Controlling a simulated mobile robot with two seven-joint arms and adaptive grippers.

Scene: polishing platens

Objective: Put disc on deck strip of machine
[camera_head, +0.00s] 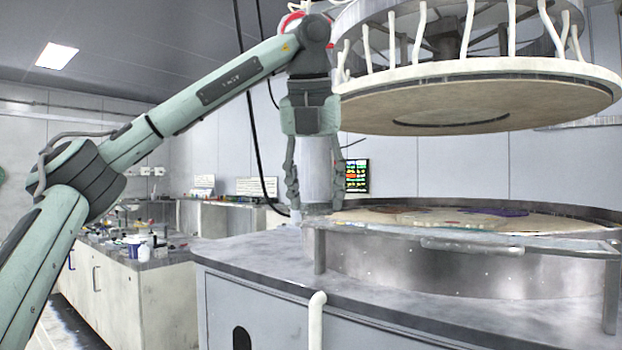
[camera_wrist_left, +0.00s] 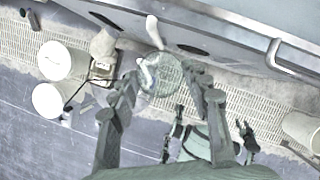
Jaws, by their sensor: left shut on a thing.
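My left gripper (camera_head: 313,207) points down at the left end of the round polishing machine, just left of its lower platen rim. In the left wrist view, a pale, round, see-through disc (camera_wrist_left: 166,72) sits between the tips of my left gripper (camera_wrist_left: 162,88), which is shut on it. In the head view a pale upright shape (camera_head: 318,170) shows between the fingers; I cannot tell whether it is the disc. The machine's grey deck strip (camera_head: 255,262) runs along the front below the platen. A greenish arm part with dark finger-like ends (camera_wrist_left: 205,140) shows below in the wrist view, perhaps my right gripper.
The round upper platen (camera_head: 480,95) hangs above the lower platen (camera_head: 450,219). A metal rail (camera_head: 470,243) runs in front of the lower one. A white post (camera_head: 317,320) stands at the machine's front. A cluttered bench (camera_head: 120,290) is at left. White buckets (camera_wrist_left: 62,62) show in the wrist view.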

